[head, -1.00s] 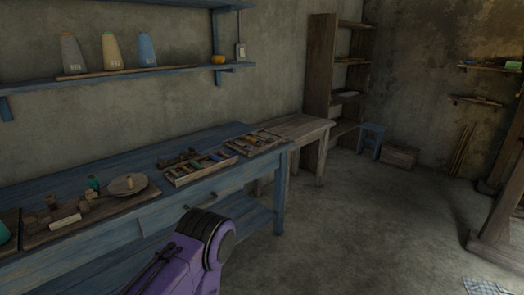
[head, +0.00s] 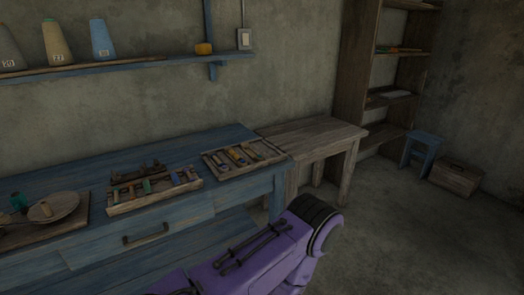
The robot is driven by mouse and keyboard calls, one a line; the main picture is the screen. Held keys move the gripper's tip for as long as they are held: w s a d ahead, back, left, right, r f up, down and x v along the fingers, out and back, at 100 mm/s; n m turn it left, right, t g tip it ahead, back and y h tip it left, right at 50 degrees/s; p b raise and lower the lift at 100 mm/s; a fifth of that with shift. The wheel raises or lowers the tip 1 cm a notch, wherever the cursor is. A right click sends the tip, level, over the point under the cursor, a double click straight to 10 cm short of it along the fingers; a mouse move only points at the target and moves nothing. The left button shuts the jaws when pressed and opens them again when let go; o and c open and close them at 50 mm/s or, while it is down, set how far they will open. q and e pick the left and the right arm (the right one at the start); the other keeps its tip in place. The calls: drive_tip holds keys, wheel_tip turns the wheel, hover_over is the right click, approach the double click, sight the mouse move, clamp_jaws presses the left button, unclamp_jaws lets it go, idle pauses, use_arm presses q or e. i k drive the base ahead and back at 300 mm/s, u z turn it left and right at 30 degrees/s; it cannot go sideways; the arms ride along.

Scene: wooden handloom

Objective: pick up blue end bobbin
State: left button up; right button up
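A wooden compartment tray (head: 125,208) on the blue workbench holds several small bobbins. A small blue bobbin (head: 176,179) seems to lie toward the tray's right side, but it is too small and dark to tell its details. A second tray (head: 222,173) to the right holds several bobbins in orange, tan and dark tones. A purple arm link of mine fills the bottom centre, in front of the bench. Neither of my grippers shows in the head view, so I cannot see what they hold.
The blue workbench (head: 100,240) has a drawer with a dark handle (head: 145,234). A board with a round plate (head: 53,207) lies at its left. A bare wooden table (head: 312,134) adjoins the right end. A blue stool (head: 422,141) and box (head: 455,177) stand beyond open floor.

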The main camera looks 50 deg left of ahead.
sight(214, 156)
drive_tip(key=u, duration=0.15)
drive_tip(key=i, duration=1.2)
drive_tip(key=u, duration=1)
drive_tip(key=i, duration=0.8)
drive_tip(key=u, duration=0.95)
